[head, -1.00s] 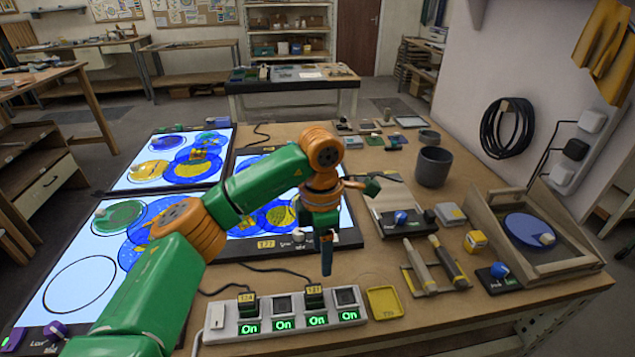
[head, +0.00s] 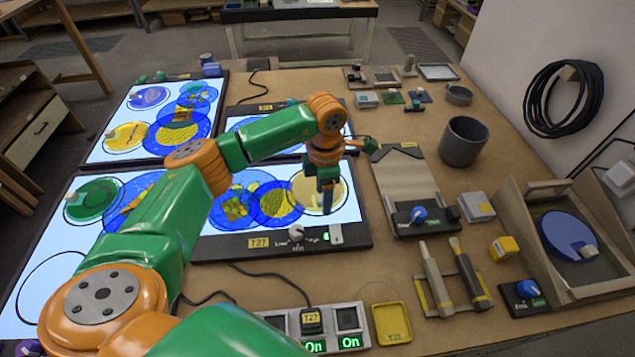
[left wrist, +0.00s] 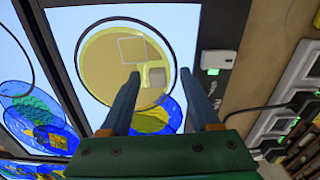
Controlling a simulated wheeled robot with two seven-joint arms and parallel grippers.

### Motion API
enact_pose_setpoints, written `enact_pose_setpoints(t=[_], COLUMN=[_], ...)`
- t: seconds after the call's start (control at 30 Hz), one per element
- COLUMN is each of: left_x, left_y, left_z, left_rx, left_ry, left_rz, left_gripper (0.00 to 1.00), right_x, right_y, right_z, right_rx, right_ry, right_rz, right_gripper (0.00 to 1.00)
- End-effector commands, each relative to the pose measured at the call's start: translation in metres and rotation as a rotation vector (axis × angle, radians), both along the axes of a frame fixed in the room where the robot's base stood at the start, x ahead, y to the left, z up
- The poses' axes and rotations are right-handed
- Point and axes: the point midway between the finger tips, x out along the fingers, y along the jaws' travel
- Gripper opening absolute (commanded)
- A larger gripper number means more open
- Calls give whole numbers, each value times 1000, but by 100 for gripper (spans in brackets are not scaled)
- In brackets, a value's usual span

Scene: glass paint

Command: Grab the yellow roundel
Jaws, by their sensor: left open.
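A yellow roundel (head: 303,192) lies inside a black ring on the right part of the lit panel (head: 352,226). It fills the upper middle of the left wrist view (left wrist: 105,65), with a small pale block (left wrist: 154,76) on it. My left gripper (head: 329,205) points down over this roundel, partly hiding it. In the left wrist view its blue fingers (left wrist: 162,92) are apart, on either side of the block, with nothing visibly held. Another yellow roundel (head: 127,136) lies on the far left panel. My right gripper is not in view.
Blue patterned roundels (head: 233,200) overlap left of the yellow one. A switch strip (head: 345,318) and yellow tray (head: 391,322) are in front. A grey cup (head: 463,142), a tool rest (head: 437,290) and a wooden stand (head: 512,225) occupy the right side.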

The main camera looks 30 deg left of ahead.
Motion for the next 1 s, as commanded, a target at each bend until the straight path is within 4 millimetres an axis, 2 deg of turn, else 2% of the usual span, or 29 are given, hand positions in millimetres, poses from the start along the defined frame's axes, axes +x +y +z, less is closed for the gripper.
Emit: enact_pose_setpoints(t=[0.2,0.27,0.43,0.47,1.0], left_x=[0,0,0,0,0], left_y=[0,0,0,0,0], left_z=[-4,-4,-4,-4,-3], left_rx=[0,0,0,0,0], left_ry=[-1,-1,-1,-1,-1], left_rz=[0,0,0,0,0], left_gripper=[62,49,3,0,0], right_x=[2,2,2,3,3], right_y=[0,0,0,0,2], right_z=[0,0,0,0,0], right_rx=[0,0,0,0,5], right_ry=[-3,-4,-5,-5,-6], right_rz=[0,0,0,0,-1], right_gripper=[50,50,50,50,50])
